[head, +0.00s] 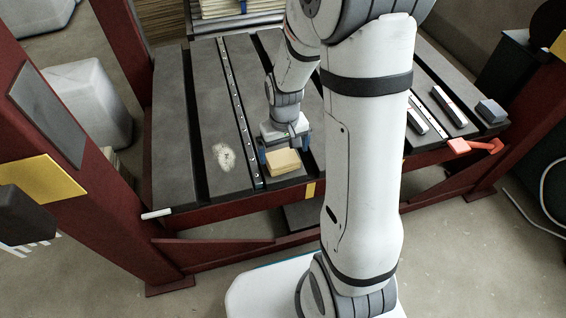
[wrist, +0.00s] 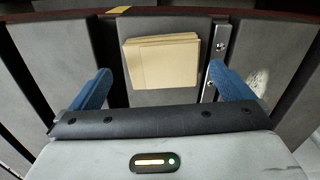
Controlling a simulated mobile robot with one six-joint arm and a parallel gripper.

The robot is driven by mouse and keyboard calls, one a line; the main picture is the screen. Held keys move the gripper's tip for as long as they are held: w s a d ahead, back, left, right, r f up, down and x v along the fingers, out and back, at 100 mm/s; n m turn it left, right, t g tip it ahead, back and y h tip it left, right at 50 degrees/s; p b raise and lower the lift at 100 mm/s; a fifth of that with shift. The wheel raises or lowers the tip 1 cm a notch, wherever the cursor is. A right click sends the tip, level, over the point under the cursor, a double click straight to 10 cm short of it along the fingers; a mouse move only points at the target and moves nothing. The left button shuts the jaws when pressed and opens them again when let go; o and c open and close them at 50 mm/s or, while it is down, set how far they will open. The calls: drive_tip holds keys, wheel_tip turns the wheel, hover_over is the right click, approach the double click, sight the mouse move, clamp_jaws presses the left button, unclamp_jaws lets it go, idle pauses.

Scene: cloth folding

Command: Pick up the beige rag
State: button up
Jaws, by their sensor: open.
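The beige rag (head: 283,163) is a folded, layered stack lying on the grey slotted table, near its front edge. In the wrist view the rag (wrist: 161,62) lies ahead of my gripper, its folded layers showing along its upper edge. My gripper (head: 284,150) is just above and behind the rag in the head view. Its blue fingers (wrist: 175,88) are spread wide with nothing between them, and the rag sits between their lines, past the tips. I cannot tell the exact height of the fingers above the rag.
The table (head: 182,125) has dark slots and a perforated metal strip (wrist: 217,55) beside the rag. A pale worn patch (head: 223,156) is left of it. Metal bars (head: 449,107), a grey block (head: 491,111) and an orange-red tool (head: 470,146) lie at right. A red post (head: 60,130) stands left.

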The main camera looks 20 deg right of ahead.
sight(282, 157)
drive_tip(key=f+b, duration=0.1)
drive_tip(key=f, duration=0.1)
drive_tip(key=f+b, duration=0.1)
drive_tip(key=f, duration=0.1)
drive_tip(key=shift+w+a, duration=0.2)
drive_tip(key=shift+c, duration=0.2)
drive_tip(key=c, duration=0.9)
drive_tip(key=shift+o, duration=0.2)
wheel_tip(282, 157, up, 10)
drive_tip(key=p, duration=0.5)
drive_tip(key=shift+r, duration=0.1)
